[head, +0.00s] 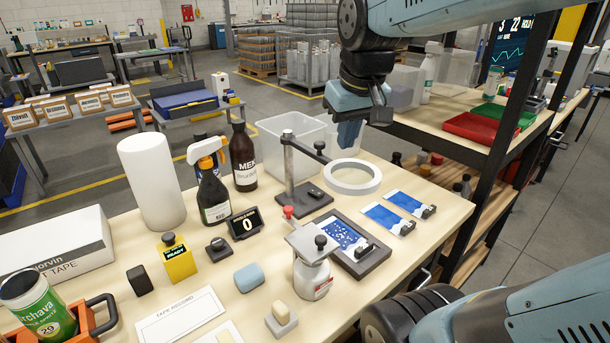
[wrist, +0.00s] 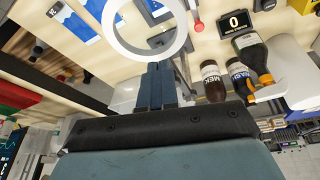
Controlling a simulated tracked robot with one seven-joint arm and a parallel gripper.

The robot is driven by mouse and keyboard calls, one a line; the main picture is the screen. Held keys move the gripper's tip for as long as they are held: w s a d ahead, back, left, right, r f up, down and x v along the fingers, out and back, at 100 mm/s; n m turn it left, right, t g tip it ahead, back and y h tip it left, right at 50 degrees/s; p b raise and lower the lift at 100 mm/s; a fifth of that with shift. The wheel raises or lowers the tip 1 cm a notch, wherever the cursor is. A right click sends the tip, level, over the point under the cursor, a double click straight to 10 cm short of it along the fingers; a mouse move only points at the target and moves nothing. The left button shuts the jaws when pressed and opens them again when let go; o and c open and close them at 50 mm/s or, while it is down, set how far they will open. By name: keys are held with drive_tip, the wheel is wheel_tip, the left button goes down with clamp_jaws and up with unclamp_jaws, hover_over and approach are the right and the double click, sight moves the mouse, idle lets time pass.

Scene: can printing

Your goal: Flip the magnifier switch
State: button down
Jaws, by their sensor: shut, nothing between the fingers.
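The magnifier has a white ring head (head: 350,190) on a grey arm and an upright post (head: 289,168). The post stands on a dark base (head: 303,201) on the table, with a small black piece on the base that may be the switch; its position is too small to tell. My gripper (head: 347,141) is shut and empty, pointing down above the table's far side, behind the ring in the head view. In the wrist view, my gripper's fingers (wrist: 156,68) point toward the ring (wrist: 109,25), and the magnifier's base is not clearly seen.
A brown bottle (head: 242,158), a spray bottle (head: 212,195) and a white roll (head: 150,182) stand left of the magnifier. A clear bin (head: 283,125) is behind it. A printing frame (head: 372,262) and blue cards (head: 384,217) lie in front and right.

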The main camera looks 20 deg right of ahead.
drive_tip(key=w+f+n+g, duration=0.2)
drive_tip(key=w+g, duration=0.1)
drive_tip(key=w, duration=0.8)
drive_tip(key=n+g, duration=0.1)
drive_tip(key=g, duration=0.2)
approach(320, 193)
drive_tip(key=shift+h, duration=0.4)
drive_tip(key=x, duration=0.7)
drive_tip(key=shift+w+a, duration=0.1)
drive_tip(key=shift+a, duration=0.25)
drive_tip(key=shift+d, duration=0.1)
